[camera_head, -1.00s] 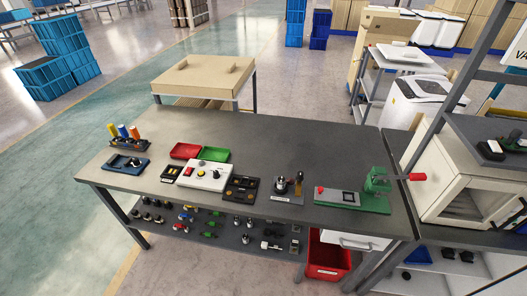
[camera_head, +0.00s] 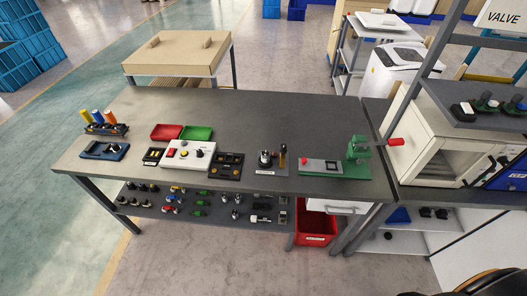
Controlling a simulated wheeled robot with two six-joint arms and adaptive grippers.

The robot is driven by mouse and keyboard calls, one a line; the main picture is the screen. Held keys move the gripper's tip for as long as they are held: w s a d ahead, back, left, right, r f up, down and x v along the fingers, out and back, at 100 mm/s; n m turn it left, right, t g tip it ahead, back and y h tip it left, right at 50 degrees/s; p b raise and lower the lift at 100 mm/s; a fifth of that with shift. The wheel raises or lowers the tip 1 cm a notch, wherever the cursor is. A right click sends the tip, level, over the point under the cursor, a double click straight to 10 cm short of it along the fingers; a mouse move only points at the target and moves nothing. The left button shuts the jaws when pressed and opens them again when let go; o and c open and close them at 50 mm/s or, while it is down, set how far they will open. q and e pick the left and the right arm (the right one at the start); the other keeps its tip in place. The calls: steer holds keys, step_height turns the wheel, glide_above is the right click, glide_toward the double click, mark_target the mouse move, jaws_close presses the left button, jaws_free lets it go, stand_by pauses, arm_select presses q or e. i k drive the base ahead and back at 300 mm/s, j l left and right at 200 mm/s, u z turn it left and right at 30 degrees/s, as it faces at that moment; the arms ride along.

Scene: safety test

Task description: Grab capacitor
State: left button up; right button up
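No part here can be told for certain as the capacitor; the small parts are too small to make out. Small parts sit on the grey workbench (camera_head: 300,120): a white panel with buttons (camera_head: 188,155), a black tray with small pieces (camera_head: 227,165), a small black block (camera_head: 154,156), and a grey plate with a metal part (camera_head: 266,160). Several more small components (camera_head: 172,198) lie in rows on the shelf under the bench.
A green press (camera_head: 358,150) with a red handle stands at the bench's right. Red (camera_head: 166,131) and green (camera_head: 197,133) trays lie behind the panel. A red bin (camera_head: 316,229) is below. A white cabinet (camera_head: 440,140) stands at right. The floor in front is clear.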

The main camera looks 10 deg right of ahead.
mark_target(265, 155)
steer(key=k+l+u, duration=0.15)
steer(key=l+u, duration=0.2)
steer(key=k+l+u, duration=0.25)
steer(key=u, duration=0.15)
steer(key=k+l+u, duration=0.35)
steer(key=i, duration=0.1)
